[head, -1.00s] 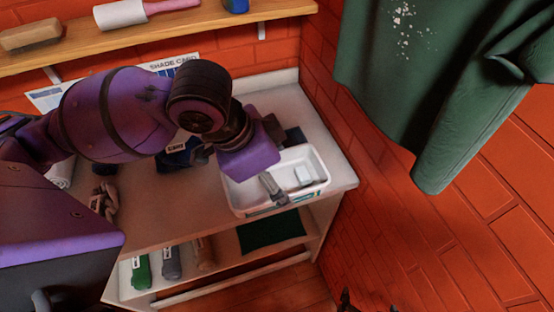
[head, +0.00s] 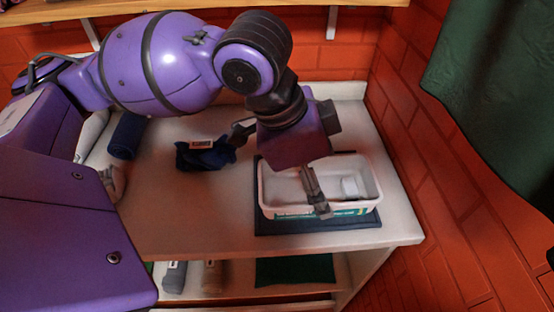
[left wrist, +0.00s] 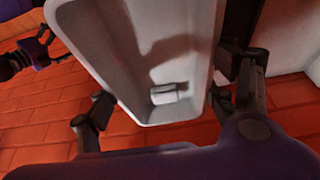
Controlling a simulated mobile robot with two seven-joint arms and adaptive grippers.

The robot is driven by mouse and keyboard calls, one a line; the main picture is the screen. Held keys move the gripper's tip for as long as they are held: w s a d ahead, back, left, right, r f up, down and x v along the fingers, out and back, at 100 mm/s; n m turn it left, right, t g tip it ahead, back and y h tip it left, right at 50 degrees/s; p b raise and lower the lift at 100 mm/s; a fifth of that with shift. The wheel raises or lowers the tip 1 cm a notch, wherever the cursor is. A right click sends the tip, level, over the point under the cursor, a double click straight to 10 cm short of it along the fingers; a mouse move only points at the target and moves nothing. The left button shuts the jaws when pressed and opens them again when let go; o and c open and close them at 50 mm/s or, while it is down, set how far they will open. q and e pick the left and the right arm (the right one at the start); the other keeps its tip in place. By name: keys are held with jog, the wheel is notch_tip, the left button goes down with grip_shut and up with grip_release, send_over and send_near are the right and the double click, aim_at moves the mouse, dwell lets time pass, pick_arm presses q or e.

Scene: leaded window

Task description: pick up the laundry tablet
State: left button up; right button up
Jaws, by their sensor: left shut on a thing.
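The laundry tablet (head: 350,187) is a small pale block lying on the floor of a white tray (head: 376,182), towards its right end. It also shows in the left wrist view (left wrist: 164,94), with clear tray floor around it and no finger touching it. My left gripper (head: 280,165) is over the tray, one finger crossing the front rim and the other behind and to the left. In the left wrist view, the fingers of my left gripper (left wrist: 168,95) flank the tray on both sides, and it appears shut on the tray. Their exact contact points are hard to see.
The tray stands on a dark blue mat (head: 290,226) at the right of a pale bench (head: 190,222). A dark blue labelled cloth (head: 205,155) and a dark roll (head: 127,135) lie left. A brick wall (head: 440,215) and green garment (head: 500,110) are at right.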

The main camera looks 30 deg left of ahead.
aim_at(318, 177)
pick_arm(q)
jog(key=w+f, duration=0.1)
jog(key=f, duration=0.1)
jog(key=w+a+f, duration=0.1)
jog(key=w+f, duration=0.1)
jog(key=shift+w+b, duration=0.25)
jog(key=shift+b, duration=0.15)
jog(key=f, duration=0.4)
jog(key=shift+w+a+b, duration=0.1)
jog(key=shift+w+b, duration=0.2)
jog(key=shift+b, duration=0.05)
jog(key=shift+r, duration=0.1)
pick_arm(e)
jog(key=shift+s+f, duration=0.1)
jog(key=shift+f, duration=0.6)
jog(key=shift+s, duration=0.1)
pick_arm(q)
jog(key=o, duration=1.2)
pick_arm(e)
jog(key=shift+w+a, duration=0.1)
jog(key=shift+w, duration=0.15)
